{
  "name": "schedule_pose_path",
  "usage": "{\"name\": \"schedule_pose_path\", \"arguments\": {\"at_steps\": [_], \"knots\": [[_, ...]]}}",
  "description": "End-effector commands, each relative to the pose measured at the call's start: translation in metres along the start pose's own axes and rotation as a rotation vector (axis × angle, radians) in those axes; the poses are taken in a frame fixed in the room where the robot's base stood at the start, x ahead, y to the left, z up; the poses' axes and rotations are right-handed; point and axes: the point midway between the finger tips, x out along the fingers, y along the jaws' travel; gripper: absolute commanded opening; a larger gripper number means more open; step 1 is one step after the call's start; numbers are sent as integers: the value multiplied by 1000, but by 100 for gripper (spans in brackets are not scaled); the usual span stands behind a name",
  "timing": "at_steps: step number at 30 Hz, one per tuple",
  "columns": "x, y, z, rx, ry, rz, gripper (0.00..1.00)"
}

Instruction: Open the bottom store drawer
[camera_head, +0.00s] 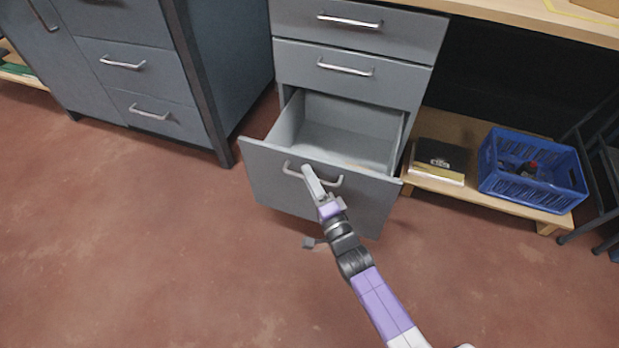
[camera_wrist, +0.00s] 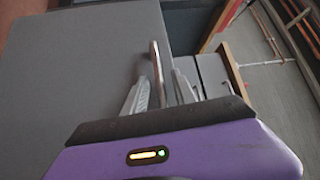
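The bottom store drawer (camera_head: 270,190) of the grey cabinet is pulled well out, and its empty inside (camera_head: 345,135) shows. Its metal bar handle (camera_head: 291,168) is on the front panel. My gripper (camera_head: 309,176) is at this handle and covers its middle in the head view. In the wrist view, the fingers of my gripper (camera_wrist: 160,86) stand on either side of the handle bar (camera_wrist: 155,58). I cannot tell whether they press on it. The grey drawer front (camera_wrist: 85,75) fills the left of that view.
Two shut drawers (camera_head: 350,54) are above the open one. Another cabinet (camera_head: 135,70) stands at the left. A low wooden shelf (camera_head: 500,197) at the right holds a blue crate (camera_head: 530,182) and a dark box (camera_head: 440,158). The reddish floor (camera_head: 160,250) in front is clear.

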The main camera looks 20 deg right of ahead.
Motion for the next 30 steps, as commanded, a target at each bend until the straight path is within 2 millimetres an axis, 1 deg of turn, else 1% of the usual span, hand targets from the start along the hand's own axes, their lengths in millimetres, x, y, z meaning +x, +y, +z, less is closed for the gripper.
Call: {"name": "schedule_pose_path", "arguments": {"at_steps": [4,9,15,20,30], "knots": [[-15,-1,0,-1,-1,3,32],[-44,-1,0,1,-1,4,32],[-70,0,0,-1,-1,2,32],[-77,0,0,0,0,1,32],[-77,0,0,0,0,1,32]]}}
